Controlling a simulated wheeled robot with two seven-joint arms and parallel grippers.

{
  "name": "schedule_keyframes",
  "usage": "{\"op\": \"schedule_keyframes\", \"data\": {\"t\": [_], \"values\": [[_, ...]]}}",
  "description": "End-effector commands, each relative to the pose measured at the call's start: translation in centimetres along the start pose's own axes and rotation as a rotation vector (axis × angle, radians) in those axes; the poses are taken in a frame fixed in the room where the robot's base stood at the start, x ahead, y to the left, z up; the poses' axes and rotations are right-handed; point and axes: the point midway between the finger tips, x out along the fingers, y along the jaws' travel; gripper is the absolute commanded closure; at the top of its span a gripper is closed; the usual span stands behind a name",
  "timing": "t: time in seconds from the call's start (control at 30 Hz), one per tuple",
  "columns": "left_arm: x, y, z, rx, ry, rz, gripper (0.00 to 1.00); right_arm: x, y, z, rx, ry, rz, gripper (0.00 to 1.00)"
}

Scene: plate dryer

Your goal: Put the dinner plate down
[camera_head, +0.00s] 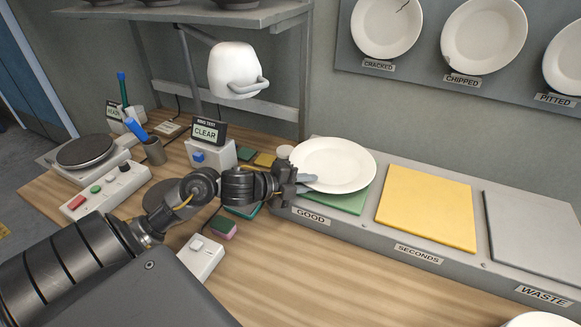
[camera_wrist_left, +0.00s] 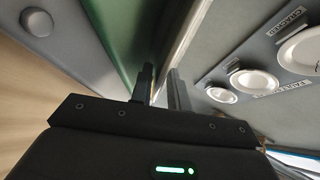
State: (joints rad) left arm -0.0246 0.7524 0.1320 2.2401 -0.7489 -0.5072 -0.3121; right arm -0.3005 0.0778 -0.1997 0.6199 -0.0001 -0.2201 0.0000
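The white dinner plate (camera_head: 333,165) is roughly level over the green pad (camera_head: 343,201) of the GOOD section. Part of the pad shows below the plate's front edge; I cannot tell whether plate and pad touch. My left gripper (camera_head: 306,183) is at the plate's left rim. In the left wrist view, the two fingers (camera_wrist_left: 162,88) stand a little apart with the plate's thin edge (camera_wrist_left: 180,45) running between them, beside the green pad (camera_wrist_left: 125,38). The gripper looks shut on the rim. My right gripper is not in view.
A yellow SECONDS pad (camera_head: 427,207) and grey WASTE pad (camera_head: 535,240) lie to the right. Another white plate (camera_head: 541,320) shows at the bottom right. The CLEAR display (camera_head: 209,132) and control boxes stand left. A shelf holding dark items (camera_head: 190,13) is above.

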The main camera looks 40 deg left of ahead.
Motion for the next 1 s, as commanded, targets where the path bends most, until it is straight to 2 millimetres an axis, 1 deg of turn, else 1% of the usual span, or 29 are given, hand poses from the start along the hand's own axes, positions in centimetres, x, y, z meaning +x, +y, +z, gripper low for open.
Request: {"op": "schedule_keyframes", "data": {"t": [0.3,0.5,0.7,0.83,1.0], "values": [[-6.1,0.4,-0.1,0.003,0.001,0.006,0.83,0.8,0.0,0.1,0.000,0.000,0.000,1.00],[-9.1,0.2,-0.1,0.000,0.001,0.004,0.83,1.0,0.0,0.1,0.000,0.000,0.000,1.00],[-10.8,0.1,-0.1,-0.001,0.002,0.002,0.83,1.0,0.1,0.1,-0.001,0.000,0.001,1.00],[-11.3,0.1,-0.1,0.000,0.002,0.002,0.83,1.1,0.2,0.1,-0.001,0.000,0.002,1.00],[-11.4,0.0,-0.1,0.001,0.002,0.001,0.83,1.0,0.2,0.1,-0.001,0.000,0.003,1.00]]}}
